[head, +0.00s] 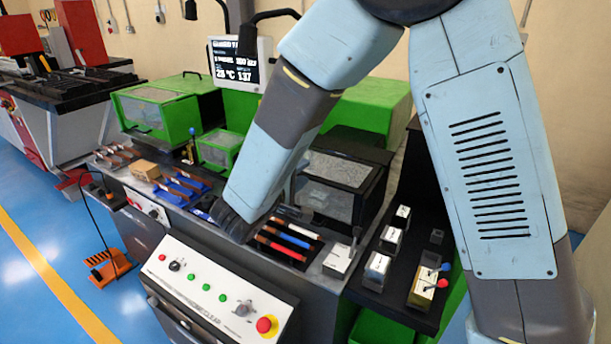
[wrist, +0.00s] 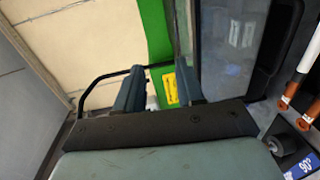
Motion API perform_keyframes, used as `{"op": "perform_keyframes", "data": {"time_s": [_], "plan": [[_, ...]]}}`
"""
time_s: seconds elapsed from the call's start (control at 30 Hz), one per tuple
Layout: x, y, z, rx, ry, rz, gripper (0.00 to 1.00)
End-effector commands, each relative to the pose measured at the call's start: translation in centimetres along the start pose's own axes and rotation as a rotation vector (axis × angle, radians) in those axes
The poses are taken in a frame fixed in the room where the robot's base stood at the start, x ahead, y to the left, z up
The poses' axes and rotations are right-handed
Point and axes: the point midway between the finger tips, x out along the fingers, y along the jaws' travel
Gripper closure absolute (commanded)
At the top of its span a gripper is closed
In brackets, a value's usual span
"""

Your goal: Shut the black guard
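The black guard (head: 372,188) stands right of centre on the bench in the head view, a dark box frame with greyish see-through panels. My forearm hides its left side. In the wrist view, a dark frame (wrist: 279,50) with a see-through panel fills the right of the picture; it seems to be this guard. A thin black bar (wrist: 103,76), bent like a handle, runs behind my gripper's fingers. My gripper (wrist: 160,88) is open, with a gap between its fingers and nothing visibly held. I cannot tell whether it touches the bar. My gripper's fingers are hidden in the head view.
Green guards (head: 155,111) stand to the left, with a display (head: 240,63) behind. Bars with red and blue sleeves (head: 290,240) lie in front of the black guard. A control panel (head: 215,290) is at the front. Small blocks (head: 377,267) sit to the right.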

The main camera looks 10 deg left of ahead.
Motion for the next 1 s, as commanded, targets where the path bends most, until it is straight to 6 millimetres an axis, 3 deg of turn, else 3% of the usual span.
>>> {"op": "perform_keyframes", "data": {"time_s": [0.27, 0.7, 1.0], "plan": [[-1.8, 0.0, -0.1, 0.000, 0.002, -0.001, 0.62], [-10.2, -0.1, 0.0, 0.000, 0.003, -0.001, 0.62], [-13.6, -0.1, 0.1, 0.000, -0.001, 0.000, 0.62]]}}
